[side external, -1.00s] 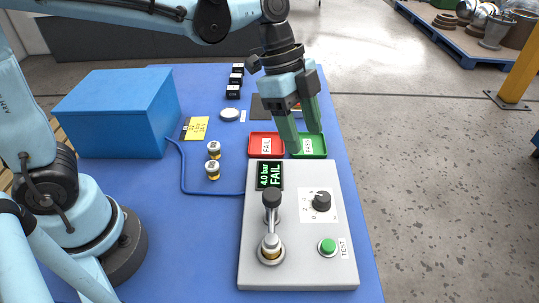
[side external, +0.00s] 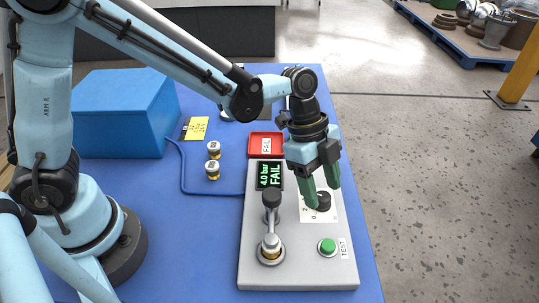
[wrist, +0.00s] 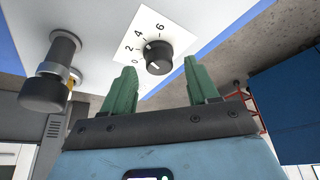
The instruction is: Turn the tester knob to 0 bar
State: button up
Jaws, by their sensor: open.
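The tester (side external: 256,233) is a light grey box on the blue table. Its black knob (side external: 323,202) sits on a white scale plate; in the wrist view the knob (wrist: 158,57) shows a white pointer line and the scale (wrist: 143,38) reads 0, 2, 4, 6. I cannot tell exactly which number the pointer marks. The display (side external: 269,175) reads "4.0 bar FAIL". My gripper (side external: 323,199) is open with green fingers just above and around the knob in the side view. In the wrist view the knob lies beyond and between the fingertips, with no clear contact.
A black-handled clamp with a valve (side external: 271,247) stands on the tester left of the knob. A green TEST button (side external: 327,246) is below the knob. A red FAIL tray (side external: 258,140) lies behind.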

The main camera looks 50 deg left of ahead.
jog(key=shift+d+f, duration=0.2)
jog(key=shift+f, duration=0.35)
jog(key=shift+c, duration=0.4)
jog(key=c, duration=1)
jog(key=shift+o, duration=0.2)
